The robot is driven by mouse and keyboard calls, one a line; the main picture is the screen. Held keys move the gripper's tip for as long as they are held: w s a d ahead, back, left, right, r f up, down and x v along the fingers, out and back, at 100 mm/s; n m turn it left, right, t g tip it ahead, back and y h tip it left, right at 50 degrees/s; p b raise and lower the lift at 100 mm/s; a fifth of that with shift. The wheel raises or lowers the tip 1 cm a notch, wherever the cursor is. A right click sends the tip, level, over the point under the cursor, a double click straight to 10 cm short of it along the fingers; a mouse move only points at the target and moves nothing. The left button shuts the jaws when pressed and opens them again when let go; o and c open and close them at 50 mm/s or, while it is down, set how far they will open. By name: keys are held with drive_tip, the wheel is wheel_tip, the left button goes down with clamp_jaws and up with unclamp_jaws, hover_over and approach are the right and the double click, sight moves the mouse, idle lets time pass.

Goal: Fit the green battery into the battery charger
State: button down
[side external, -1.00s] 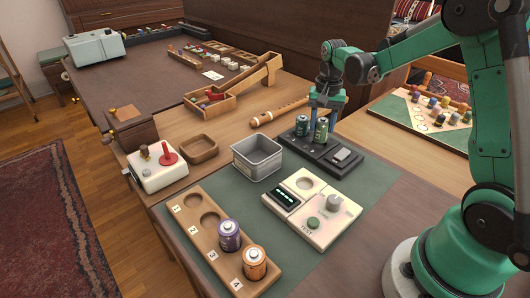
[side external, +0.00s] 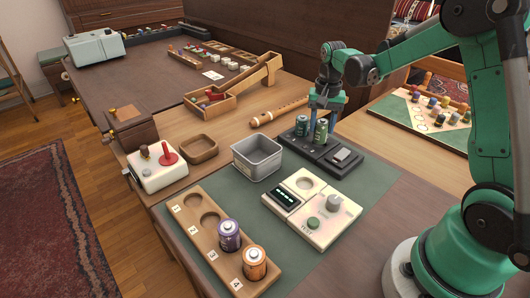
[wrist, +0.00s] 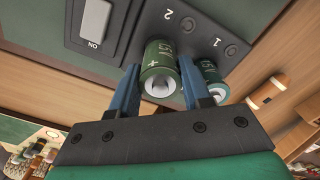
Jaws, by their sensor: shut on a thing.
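The battery charger (side external: 318,150) is a dark block with a light switch on its right part; the wrist view shows the ON switch (wrist: 95,20) and the marks 1 and 2. One green battery (side external: 302,126) stands upright at the charger's left end, by mark 1. My gripper (side external: 322,112) is shut on a second green battery (side external: 321,131), which stands about upright over the charger beside the first. In the wrist view the held battery (wrist: 160,66) is between both fingers, by mark 2. Its lower end is hidden, so I cannot tell if it is fully seated.
A grey metal bin (side external: 257,160) stands left of the charger. A white tester (side external: 312,209) lies in front. A wooden rack (side external: 214,232) holds a purple and an orange battery. A wooden flute (side external: 278,112) lies behind. Green mat around the charger is partly free.

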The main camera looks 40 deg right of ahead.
drive_tip(key=shift+f, duration=0.8)
drive_tip(key=shift+c, duration=1.6)
unclamp_jaws()
drive_tip(key=shift+r, duration=0.1)
drive_tip(key=shift+r, duration=3.7)
drive_tip(key=s+a+r+n+t, duration=0.1)
drive_tip(key=s+a+n+t, duration=0.2)
drive_tip(key=a, duration=0.4)
drive_tip(key=s+a+r+n+t, duration=0.1)
drive_tip(key=s+a+n+t, duration=0.3)
drive_tip(key=a+n, duration=0.3)
drive_tip(key=shift+s+a+r+n, duration=0.3)
drive_tip(key=shift+s+a, duration=0.15)
drive_tip(key=shift+s, duration=0.25)
